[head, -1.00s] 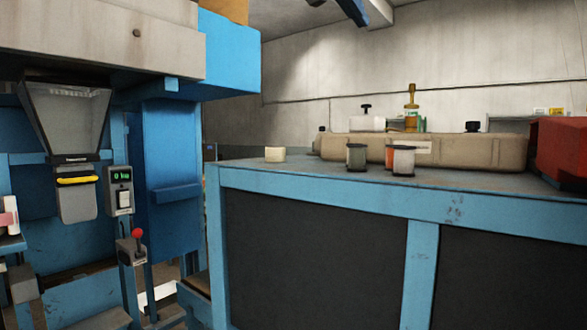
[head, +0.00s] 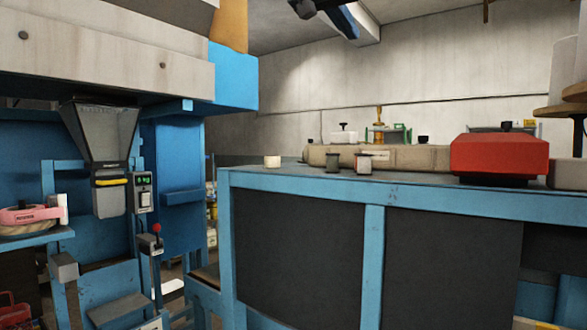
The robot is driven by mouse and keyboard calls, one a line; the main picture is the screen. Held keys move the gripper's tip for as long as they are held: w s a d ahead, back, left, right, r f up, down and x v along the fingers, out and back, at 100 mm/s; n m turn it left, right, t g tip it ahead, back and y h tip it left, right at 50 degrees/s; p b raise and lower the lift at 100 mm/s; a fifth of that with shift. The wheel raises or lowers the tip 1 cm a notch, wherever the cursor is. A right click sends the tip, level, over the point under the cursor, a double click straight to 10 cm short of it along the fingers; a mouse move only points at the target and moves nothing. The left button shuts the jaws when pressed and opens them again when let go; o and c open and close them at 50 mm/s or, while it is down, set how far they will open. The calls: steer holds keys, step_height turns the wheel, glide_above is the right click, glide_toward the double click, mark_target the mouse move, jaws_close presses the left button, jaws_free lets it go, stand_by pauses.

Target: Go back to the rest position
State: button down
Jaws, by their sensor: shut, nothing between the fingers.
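My gripper is not in view in the head view, and no part of my arm can be made out for sure. The task names no object. The view faces a blue-framed workbench (head: 300,184) with dark panels, and a blue filling machine with a grey hopper (head: 100,132) and a spout clamp with a yellow bar (head: 111,182) at the left.
A pink-and-white item (head: 28,214) lies on a shelf at left. A red-knobbed lever (head: 156,228) sticks out beside the machine.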

steer(key=w+f+n+g+y, duration=0.1)
steer(key=f+n, duration=0.1)
steer(key=f, duration=1)
steer(key=w+d+f+n+g+y, duration=0.1)
steer(key=f+n+g+y, duration=0.1)
steer(key=f, duration=0.9)
steer(key=w+f+n+g+y, duration=0.1)
steer(key=f+n+g, duration=0.1)
steer(key=f, duration=1)
steer(key=shift+w+d+f+n+y, duration=0.2)
steer(key=shift+f+n+y, duration=0.15)
steer(key=shift+n, duration=0.15)
steer(key=s+d+f+g+y, duration=0.1)
steer(key=s+f, duration=0.2)
steer(key=f, duration=0.4)
steer(key=s+d+f+n+g, duration=0.1)
steer(key=s+f, duration=0.2)
steer(key=f, duration=0.3)
steer(key=s+d+f+g+y, duration=0.1)
steer(key=s+f, duration=0.2)
steer(key=f, duration=0.4)
steer(key=s+d+f+g+y, duration=0.2)
steer(key=s+d+f+g, duration=0.1)
steer(key=s+f, duration=1.45)
step_height(320, 180, down, 10)
steer(key=g+b, duration=0.1)
steer(key=b, duration=0.9)
steer(key=shift+w+a+r, duration=0.15)
steer(key=shift+w, duration=0.1)
